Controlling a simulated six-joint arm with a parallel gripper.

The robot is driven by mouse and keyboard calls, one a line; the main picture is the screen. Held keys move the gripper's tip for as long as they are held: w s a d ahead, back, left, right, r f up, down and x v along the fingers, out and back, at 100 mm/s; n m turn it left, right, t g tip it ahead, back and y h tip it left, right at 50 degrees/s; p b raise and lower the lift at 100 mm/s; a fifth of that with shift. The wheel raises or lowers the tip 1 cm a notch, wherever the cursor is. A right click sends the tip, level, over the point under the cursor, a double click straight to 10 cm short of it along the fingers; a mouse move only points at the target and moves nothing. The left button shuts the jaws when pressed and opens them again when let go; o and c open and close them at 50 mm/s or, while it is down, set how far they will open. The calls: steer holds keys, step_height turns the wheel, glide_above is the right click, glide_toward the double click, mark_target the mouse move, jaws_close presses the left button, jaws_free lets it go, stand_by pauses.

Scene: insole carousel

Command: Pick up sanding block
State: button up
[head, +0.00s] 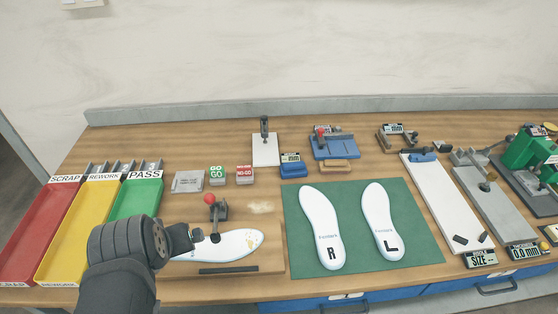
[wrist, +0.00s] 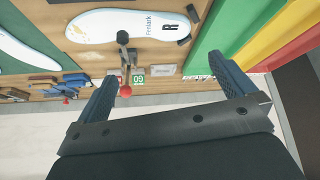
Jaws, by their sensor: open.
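I cannot tell for certain which item is the sanding block. A small tan block (head: 335,166) lies in front of a blue fixture (head: 334,147) at the back middle of the bench and may be it. My gripper (head: 196,236) is at the lower left, over the clamped insole's heel end and well apart from the tan block. In the wrist view my gripper (wrist: 166,95) has its two dark blue fingers spread wide with nothing held. The clamp's red knob (wrist: 124,89) shows between them. My arm hides the insole's heel in the head view.
Red (head: 42,232), yellow (head: 88,225) and green (head: 135,199) bins stand at the left. A clamped white insole (head: 232,244) lies by a dark bar (head: 228,269). A green mat (head: 415,205) holds two insoles. Gauges and a green press (head: 528,146) stand at the right.

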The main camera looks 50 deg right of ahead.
steer(key=w+d+r+g, duration=0.2)
steer(key=w+d+r, duration=0.35)
steer(key=d, duration=0.35)
steer(key=m+g+y, duration=0.3)
glide_above(294, 163)
step_height(294, 163, down, 4)
steer(key=f, duration=1)
steer(key=shift+a+f, duration=0.1)
steer(key=shift+a, duration=0.15)
steer(key=shift+d+f, duration=0.2)
steer(key=shift+f, duration=3.1)
steer(key=c, duration=1.1)
steer(key=shift+r, duration=0.15)
